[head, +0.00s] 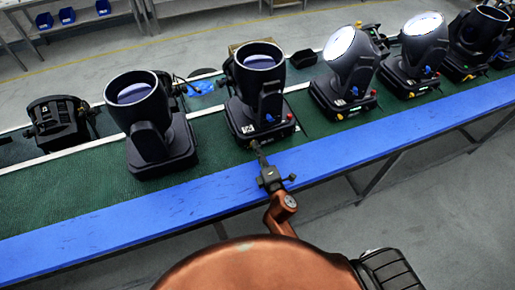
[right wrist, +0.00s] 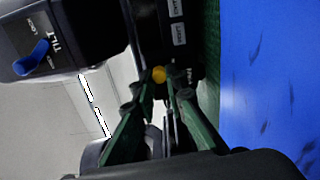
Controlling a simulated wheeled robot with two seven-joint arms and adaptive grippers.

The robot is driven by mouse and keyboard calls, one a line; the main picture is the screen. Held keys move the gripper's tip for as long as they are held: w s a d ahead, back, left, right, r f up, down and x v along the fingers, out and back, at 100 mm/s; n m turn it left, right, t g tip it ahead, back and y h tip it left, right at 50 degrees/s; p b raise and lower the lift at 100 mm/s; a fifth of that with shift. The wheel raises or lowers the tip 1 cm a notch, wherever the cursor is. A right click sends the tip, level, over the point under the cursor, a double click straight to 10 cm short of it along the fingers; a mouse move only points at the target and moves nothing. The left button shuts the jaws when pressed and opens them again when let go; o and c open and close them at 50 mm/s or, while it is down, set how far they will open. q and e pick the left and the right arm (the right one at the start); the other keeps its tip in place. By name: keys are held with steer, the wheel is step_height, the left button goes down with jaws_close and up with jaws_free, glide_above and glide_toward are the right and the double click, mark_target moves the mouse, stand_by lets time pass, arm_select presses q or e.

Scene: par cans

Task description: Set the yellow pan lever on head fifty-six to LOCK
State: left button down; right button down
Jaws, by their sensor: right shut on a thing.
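The moving head light (head: 258,90) in front of my right arm stands on the green belt, its lens facing up. I cannot read a number on it. The yellow pan lever (right wrist: 159,74) shows in the right wrist view as a small round yellow end at the dark base, between my right fingertips. My right gripper (head: 257,150) reaches the front of this light's base. In the right wrist view its green fingers (right wrist: 158,88) are shut on the yellow lever. The lever's setting cannot be read. My left gripper is not in view.
A blue lever (right wrist: 32,58) beside the word TILT is on the same light. Another light (head: 150,125) stands to the left, and several more, including a lit one (head: 347,72), stand to the right. A blue rail (head: 330,157) edges the belt in front.

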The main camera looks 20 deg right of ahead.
steer(key=c, duration=1.9)
jaws_free()
steer(key=shift+c, duration=0.2)
steer(key=s, duration=1.2)
steer(key=shift+d, duration=0.25)
